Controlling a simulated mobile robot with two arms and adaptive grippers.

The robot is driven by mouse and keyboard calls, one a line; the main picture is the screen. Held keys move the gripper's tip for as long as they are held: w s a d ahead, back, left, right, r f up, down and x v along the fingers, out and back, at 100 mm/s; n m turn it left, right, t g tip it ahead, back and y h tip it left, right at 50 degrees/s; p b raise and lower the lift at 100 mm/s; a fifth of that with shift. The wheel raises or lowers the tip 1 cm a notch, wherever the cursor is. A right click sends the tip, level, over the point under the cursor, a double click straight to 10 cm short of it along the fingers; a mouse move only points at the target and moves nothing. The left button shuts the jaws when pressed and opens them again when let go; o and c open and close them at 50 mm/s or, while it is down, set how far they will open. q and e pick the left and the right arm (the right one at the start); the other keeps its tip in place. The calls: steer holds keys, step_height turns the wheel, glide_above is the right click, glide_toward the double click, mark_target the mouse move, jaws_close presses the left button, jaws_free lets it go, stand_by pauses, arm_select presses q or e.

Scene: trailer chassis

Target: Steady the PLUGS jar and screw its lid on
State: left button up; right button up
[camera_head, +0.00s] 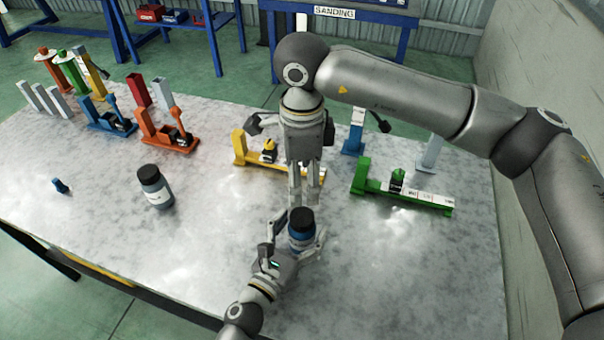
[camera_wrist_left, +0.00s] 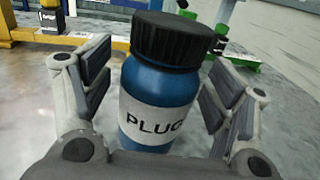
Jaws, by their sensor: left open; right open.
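The blue PLUGS jar (camera_head: 301,240) stands upright near the front of the table, with a black ribbed lid (camera_head: 301,216) on top. In the left wrist view the jar (camera_wrist_left: 160,98) shows its white label, and the lid (camera_wrist_left: 172,40) sits on its mouth; I cannot tell how tight it is. My left gripper (camera_head: 296,246) is open, with a finger on each side of the jar and visible gaps in the wrist view (camera_wrist_left: 160,95). My right gripper (camera_head: 305,196) is open, pointing down just above and behind the lid; whether it touches cannot be told.
A second dark-lidded jar (camera_head: 155,187) and a small blue item (camera_head: 60,186) stand to the left. Yellow (camera_head: 240,152), green (camera_head: 372,186) and orange (camera_head: 170,142) fixtures stand farther back. The grey table (camera_head: 220,225) is clear between the jars.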

arm_select(q)
steer(key=v, duration=1.1)
steer(key=shift+s+a, duration=0.2)
steer(key=shift+s, duration=0.05)
